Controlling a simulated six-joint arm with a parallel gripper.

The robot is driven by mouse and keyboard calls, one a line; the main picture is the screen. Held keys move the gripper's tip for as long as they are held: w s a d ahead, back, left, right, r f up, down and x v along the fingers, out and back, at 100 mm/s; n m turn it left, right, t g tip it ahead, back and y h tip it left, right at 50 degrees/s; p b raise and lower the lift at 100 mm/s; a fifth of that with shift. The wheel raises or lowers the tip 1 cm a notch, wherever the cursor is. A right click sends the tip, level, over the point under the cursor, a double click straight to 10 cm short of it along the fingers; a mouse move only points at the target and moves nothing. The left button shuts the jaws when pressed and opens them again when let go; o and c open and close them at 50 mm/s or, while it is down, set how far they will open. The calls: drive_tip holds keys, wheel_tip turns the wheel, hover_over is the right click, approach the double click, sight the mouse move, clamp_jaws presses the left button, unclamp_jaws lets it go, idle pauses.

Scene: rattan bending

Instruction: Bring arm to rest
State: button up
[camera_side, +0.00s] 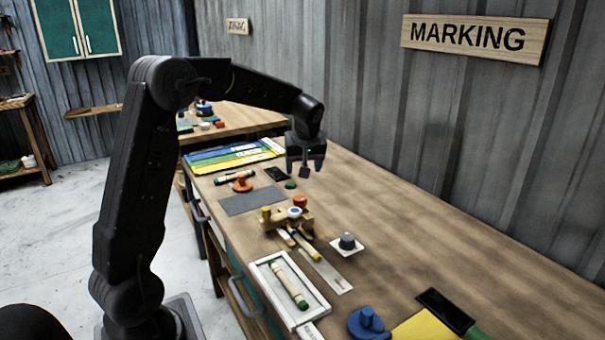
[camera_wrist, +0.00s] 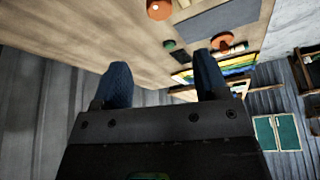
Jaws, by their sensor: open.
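My gripper (camera_side: 305,168) hangs above the workbench (camera_side: 400,220), over its far part, with its fingers pointing down. In the wrist view my gripper (camera_wrist: 160,85) shows two dark fingers spread apart with nothing between them. Below and near it in the side view are a green round piece (camera_side: 290,184) and a small dark panel (camera_side: 276,173). My gripper appears clear of the bench top and touches nothing that I can see.
A wooden fixture with pegs (camera_side: 287,217) stands mid-bench. A white tray (camera_side: 262,276) holds a green-ended rod (camera_side: 289,286). The bench's right side is mostly bare, beside the wall.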

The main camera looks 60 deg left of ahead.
drive_tip(key=shift+d+r, duration=0.1)
drive_tip(key=shift+r, duration=0.05)
drive_tip(key=s+d+r+m+t, duration=0.1)
drive_tip(key=s+d+r+m, duration=0.35)
drive_tip(key=d, duration=0.45)
drive_tip(key=s+d+m+t+h, duration=0.2)
drive_tip(key=s+d+m+h, duration=0.2)
drive_tip(key=s+d+m, duration=0.5)
drive_tip(key=s+d, duration=0.6)
drive_tip(key=s, duration=0.4)
drive_tip(key=shift+s+d+f+t, duration=0.2)
drive_tip(key=shift+d+f+t, duration=0.05)
drive_tip(key=shift+t, duration=0.15)
